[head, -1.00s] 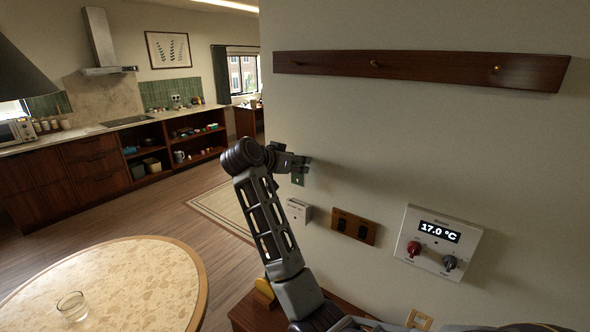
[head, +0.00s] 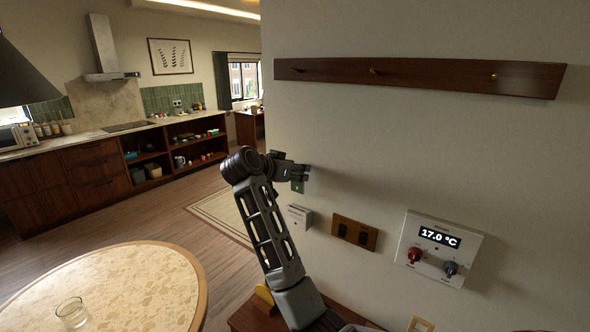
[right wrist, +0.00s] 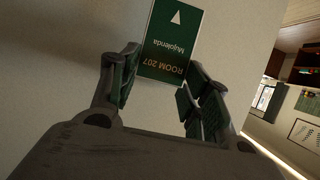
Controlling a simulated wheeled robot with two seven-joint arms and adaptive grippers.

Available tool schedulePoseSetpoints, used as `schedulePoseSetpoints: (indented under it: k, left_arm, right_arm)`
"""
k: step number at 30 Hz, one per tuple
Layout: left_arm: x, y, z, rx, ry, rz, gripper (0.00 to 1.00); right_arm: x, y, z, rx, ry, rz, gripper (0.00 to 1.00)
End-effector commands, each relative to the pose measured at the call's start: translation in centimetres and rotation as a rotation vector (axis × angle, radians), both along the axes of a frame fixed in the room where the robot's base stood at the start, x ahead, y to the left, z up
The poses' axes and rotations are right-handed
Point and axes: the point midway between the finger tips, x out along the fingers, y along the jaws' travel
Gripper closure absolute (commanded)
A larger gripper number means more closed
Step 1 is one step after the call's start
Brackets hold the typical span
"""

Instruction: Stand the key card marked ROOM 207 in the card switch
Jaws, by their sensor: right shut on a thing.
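The green key card (right wrist: 172,42) shows in the right wrist view, with a white arrow and the words ROOM 207, upside down there. My right gripper (right wrist: 160,70) is shut on it, and the card sticks out beyond the fingertips. In the head view the right gripper (head: 299,174) is close to the wall, with the card (head: 298,187) small and dark below the fingers. The white card switch (head: 299,218) is on the wall just below the card, apart from it in the picture. Its slot is too small to make out. My left gripper is out of view.
A wooden switch plate (head: 354,232) and a white thermostat (head: 440,248) reading 17.0 °C are on the wall to the right. A peg rail (head: 420,76) runs above. A round table (head: 196,275) with a glass (head: 72,312) stands at lower left.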

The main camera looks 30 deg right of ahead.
Motion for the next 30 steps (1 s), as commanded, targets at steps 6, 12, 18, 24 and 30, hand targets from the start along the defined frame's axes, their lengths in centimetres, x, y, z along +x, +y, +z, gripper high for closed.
schedulePoseSetpoints:
  k: [6,12,18,24,30]
  left_arm:
    - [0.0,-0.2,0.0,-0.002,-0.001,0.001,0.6]
    - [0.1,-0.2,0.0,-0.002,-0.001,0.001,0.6]
    - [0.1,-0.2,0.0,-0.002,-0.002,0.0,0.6]
    - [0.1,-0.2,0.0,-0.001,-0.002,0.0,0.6]
    - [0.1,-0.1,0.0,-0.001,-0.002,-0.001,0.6]
  right_arm:
    - [0.0,0.0,-0.8,0.0,0.0,0.0,0.61]
    - [0.0,0.0,-1.6,0.001,0.0,0.001,0.61]
    - [0.0,0.0,-2.3,0.001,0.0,0.0,0.61]
    - [0.0,0.0,-3.0,0.0,0.0,-0.001,0.61]
    - [0.0,0.0,-3.7,0.0,0.0,-0.001,0.61]
